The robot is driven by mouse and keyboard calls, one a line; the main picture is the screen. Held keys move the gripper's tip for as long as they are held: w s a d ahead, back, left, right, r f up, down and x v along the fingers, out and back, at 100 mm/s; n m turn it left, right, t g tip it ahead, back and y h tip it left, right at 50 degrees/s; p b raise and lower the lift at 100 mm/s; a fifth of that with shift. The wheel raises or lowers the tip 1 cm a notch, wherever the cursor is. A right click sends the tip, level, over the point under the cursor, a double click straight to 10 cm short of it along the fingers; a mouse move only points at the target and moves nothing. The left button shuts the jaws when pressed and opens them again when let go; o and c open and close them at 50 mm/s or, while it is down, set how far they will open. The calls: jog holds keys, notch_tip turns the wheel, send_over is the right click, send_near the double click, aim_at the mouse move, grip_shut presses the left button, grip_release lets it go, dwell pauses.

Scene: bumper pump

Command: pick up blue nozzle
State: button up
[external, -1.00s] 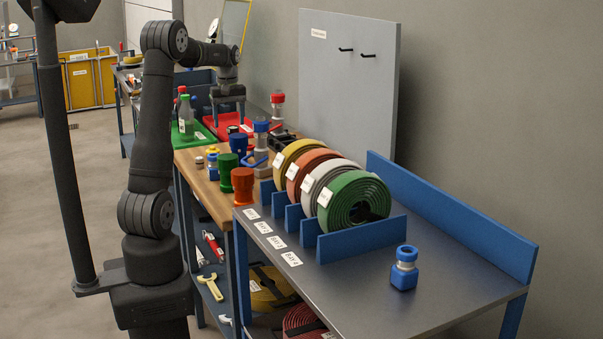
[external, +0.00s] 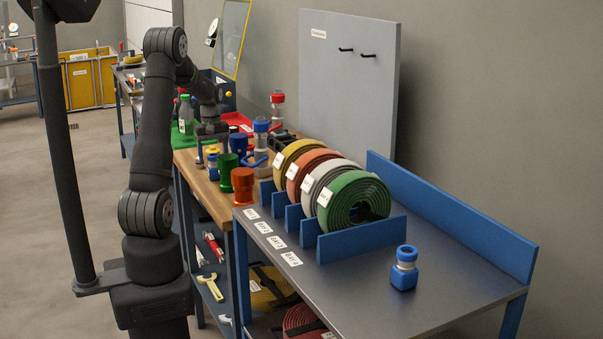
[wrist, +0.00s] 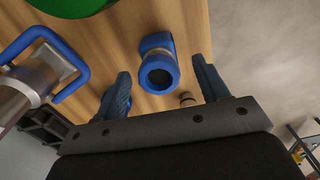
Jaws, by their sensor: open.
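My gripper (external: 211,148) is open above the wooden bench. In the wrist view, a blue nozzle-like piece (wrist: 158,72) with a round dark mouth stands between the open fingers, apart from both. Another blue piece (external: 404,270) with a pale collar stands on the dark metal bench at right, far from my gripper.
A green coupling (external: 228,168) and an orange one (external: 242,186) stand close by. A grey nozzle with a blue handle (wrist: 28,85) is left in the wrist view. Coiled hoses (external: 354,201) fill a blue rack. A small cap (wrist: 187,99) lies near the right finger.

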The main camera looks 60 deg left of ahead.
aim_at(214, 168)
jog(key=shift+f, duration=2.7)
jog(key=c, duration=1.2)
